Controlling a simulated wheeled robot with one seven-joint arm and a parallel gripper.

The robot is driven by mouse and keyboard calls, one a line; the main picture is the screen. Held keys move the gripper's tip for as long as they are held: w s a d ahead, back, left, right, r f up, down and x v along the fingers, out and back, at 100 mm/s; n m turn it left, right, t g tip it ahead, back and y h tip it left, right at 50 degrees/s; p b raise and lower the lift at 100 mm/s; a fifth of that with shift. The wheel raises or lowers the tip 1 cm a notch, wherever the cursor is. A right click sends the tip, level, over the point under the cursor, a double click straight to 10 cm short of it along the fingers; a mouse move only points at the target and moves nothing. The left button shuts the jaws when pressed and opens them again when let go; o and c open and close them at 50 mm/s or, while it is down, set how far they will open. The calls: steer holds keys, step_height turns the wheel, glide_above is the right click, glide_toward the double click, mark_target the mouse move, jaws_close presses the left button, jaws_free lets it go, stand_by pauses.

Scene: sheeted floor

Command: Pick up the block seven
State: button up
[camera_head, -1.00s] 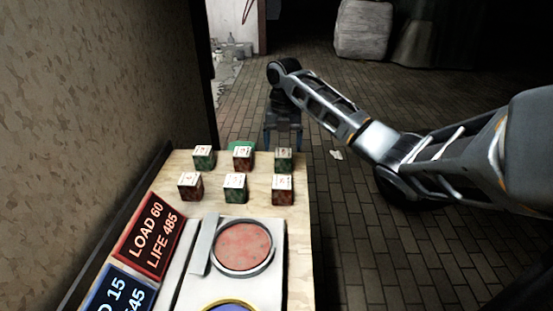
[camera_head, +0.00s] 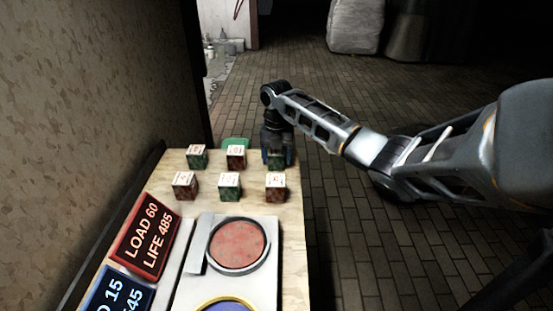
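Several small blocks with white tops and green or reddish-brown sides stand in two rows on the wooden table (camera_head: 294,215). The marks on their tops are too small to read, so I cannot tell which is block seven. The back row has a left block (camera_head: 197,158), a middle block (camera_head: 236,158) and a right block (camera_head: 277,159). The front row has a left block (camera_head: 184,188), a middle block (camera_head: 229,188) and a right block (camera_head: 275,188). My gripper (camera_head: 278,154) points down at the back-right block, its fingers apart on either side and partly hiding it. I cannot see whether they touch it.
A green object (camera_head: 235,143) lies behind the back row. Nearer are a white panel with a red round pad (camera_head: 238,245), a red sign (camera_head: 147,240) and a blue sign (camera_head: 117,295). A wall closes off the left. Open brick floor (camera_head: 370,240) lies right.

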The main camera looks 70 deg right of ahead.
steer(key=c, duration=0.9)
steer(key=shift+c, duration=0.4)
steer(key=shift+r, duration=0.1)
